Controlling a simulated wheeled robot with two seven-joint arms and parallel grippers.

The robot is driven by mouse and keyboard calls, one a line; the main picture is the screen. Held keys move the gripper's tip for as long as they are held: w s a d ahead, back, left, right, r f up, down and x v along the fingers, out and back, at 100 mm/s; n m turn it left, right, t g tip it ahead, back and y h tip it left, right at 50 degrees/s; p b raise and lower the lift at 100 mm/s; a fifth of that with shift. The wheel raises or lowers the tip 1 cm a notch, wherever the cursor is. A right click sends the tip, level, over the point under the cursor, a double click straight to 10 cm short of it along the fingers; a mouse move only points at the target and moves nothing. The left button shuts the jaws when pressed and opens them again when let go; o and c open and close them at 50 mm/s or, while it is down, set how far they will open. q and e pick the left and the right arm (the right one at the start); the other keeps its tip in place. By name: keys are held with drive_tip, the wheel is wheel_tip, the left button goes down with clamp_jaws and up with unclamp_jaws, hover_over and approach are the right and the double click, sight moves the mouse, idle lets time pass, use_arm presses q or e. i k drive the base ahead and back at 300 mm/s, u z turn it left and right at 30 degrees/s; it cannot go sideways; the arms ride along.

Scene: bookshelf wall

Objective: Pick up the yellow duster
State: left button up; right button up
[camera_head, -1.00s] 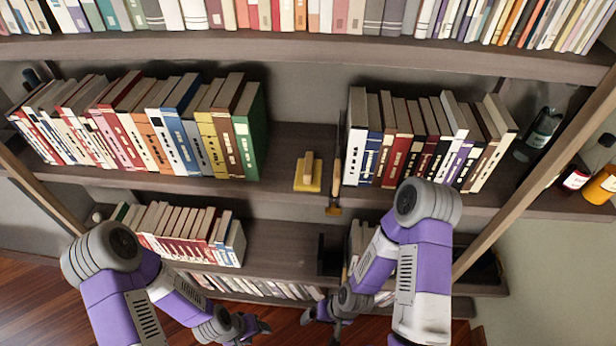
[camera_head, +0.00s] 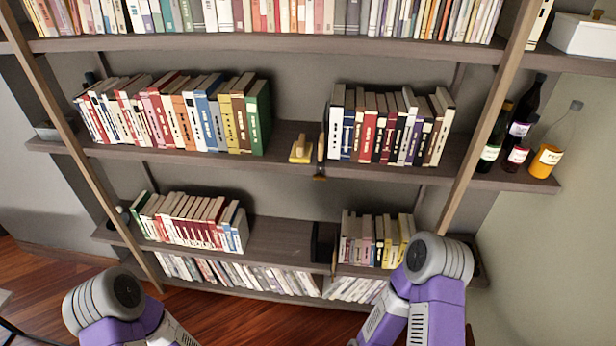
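The yellow duster (camera_head: 301,150) lies on the middle shelf (camera_head: 285,136), in the gap between two rows of books. It has a flat yellow base and a wooden handle block on top. A brush-like tool (camera_head: 321,157) stands close to its right, reaching over the shelf's front edge. My two arms come in low in the picture, well below and in front of the duster. Both grippers are below the picture's bottom edge, so neither can be seen.
Book rows flank the gap: a green book (camera_head: 258,118) on the left, a white-spined book (camera_head: 335,122) on the right. Wooden uprights (camera_head: 487,112) stand at both sides. Bottles (camera_head: 546,148) stand at the far right. The shelf (camera_head: 282,240) below has bare room.

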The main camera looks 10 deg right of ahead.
sight(302, 153)
drive_tip(key=u, duration=1.2)
drive_tip(key=i, duration=0.8)
drive_tip(key=z, duration=0.25)
